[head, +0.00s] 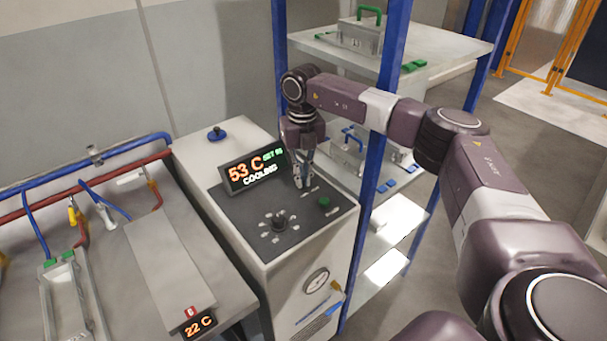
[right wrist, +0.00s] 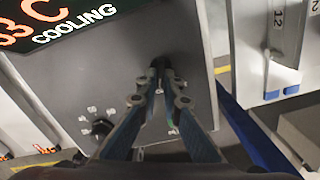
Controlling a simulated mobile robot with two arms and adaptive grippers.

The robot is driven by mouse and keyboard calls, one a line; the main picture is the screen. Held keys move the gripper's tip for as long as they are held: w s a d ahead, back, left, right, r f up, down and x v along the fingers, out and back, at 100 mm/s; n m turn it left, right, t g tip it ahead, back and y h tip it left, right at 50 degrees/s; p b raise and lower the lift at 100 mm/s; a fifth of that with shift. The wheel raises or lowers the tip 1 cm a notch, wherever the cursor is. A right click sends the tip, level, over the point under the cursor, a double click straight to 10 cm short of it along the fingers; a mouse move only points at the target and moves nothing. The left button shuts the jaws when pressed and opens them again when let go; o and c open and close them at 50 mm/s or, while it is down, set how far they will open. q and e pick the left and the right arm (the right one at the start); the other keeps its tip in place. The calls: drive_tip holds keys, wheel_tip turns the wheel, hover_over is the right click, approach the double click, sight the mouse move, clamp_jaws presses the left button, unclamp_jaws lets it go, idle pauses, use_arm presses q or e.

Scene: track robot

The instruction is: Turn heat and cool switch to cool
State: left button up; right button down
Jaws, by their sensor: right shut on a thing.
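The grey control cabinet (head: 232,160) has a dark sloped panel with a lit display (head: 254,170) reading 53 C and COOLING. My right gripper (head: 304,186) reaches down onto the panel just right of the display. In the right wrist view, my right gripper (right wrist: 163,70) has its fingertips closed around a small dark switch (right wrist: 160,61), mostly hidden between them. The fingers also hide its position and most of its labels. A round black knob (head: 280,221) with marks around it sits lower on the panel. My left gripper is out of view.
A blue-posted shelf (head: 370,190) stands right beside the cabinet. A bench (head: 232,292) with hoses and a 22 C display is at left.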

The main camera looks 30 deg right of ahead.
drive_tip(key=shift+w+r+m+p, duration=0.15)
drive_tip(key=shift+m+p, duration=0.15)
drive_tip(key=shift+m, duration=1.2)
drive_tip(key=c, duration=2.1)
unclamp_jaws()
wheel_tip(320, 180, up, 12)
